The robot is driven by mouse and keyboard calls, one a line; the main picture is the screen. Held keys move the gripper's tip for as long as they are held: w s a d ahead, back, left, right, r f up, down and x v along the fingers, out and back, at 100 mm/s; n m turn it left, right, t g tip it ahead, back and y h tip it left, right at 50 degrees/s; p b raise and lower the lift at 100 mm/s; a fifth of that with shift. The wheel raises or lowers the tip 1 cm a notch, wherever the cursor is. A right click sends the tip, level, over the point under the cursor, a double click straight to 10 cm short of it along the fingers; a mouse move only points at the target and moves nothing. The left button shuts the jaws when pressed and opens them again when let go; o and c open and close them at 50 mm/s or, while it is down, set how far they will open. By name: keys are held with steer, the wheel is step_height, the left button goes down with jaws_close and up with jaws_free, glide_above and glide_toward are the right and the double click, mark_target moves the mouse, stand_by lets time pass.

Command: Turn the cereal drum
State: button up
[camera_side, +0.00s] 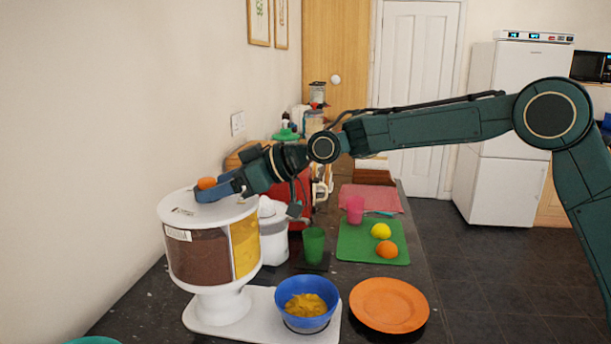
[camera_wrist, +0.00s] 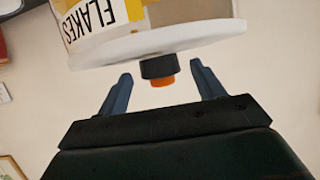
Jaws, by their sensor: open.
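The cereal drum (camera_side: 203,256) stands on a white pedestal at the left in the side view, with brown and yellow sections and a white lid. Its knob (camera_side: 206,183), orange on top, sits on the lid. My gripper (camera_side: 212,190) reaches over the lid at the knob. In the wrist view the drum (camera_wrist: 108,18) appears upside down with a "FLAKES" label, and the black-and-orange knob (camera_wrist: 160,71) lies between the tips of my two open blue fingers, with gaps on both sides. The far finger is largely hidden in the side view.
A blue bowl (camera_side: 297,291) of yellow flakes sits on the drum's white base (camera_side: 262,320). An orange plate (camera_side: 388,303), a green cup (camera_side: 313,245) and a green board (camera_side: 357,241) with fruit lie to the right. The wall is close behind the drum.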

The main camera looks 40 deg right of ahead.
steer(key=shift+x, duration=0.85)
steer(key=shift+c, duration=0.2)
steer(key=c, duration=1.3)
steer(key=shift+w+d+n+g+y, duration=0.1)
steer(key=shift+w+n+g+y, duration=0.05)
steer(key=shift+n+g+y, duration=0.7)
steer(key=shift+n+g, duration=0.25)
steer(key=shift+n, duration=0.1)
steer(key=shift+n+g+y, duration=0.25)
steer(key=shift+n+g, duration=0.05)
steer(key=shift+w+r+n+g+y, duration=0.15)
steer(key=shift+n+g+y, duration=0.65)
steer(key=shift+n+g, duration=1)
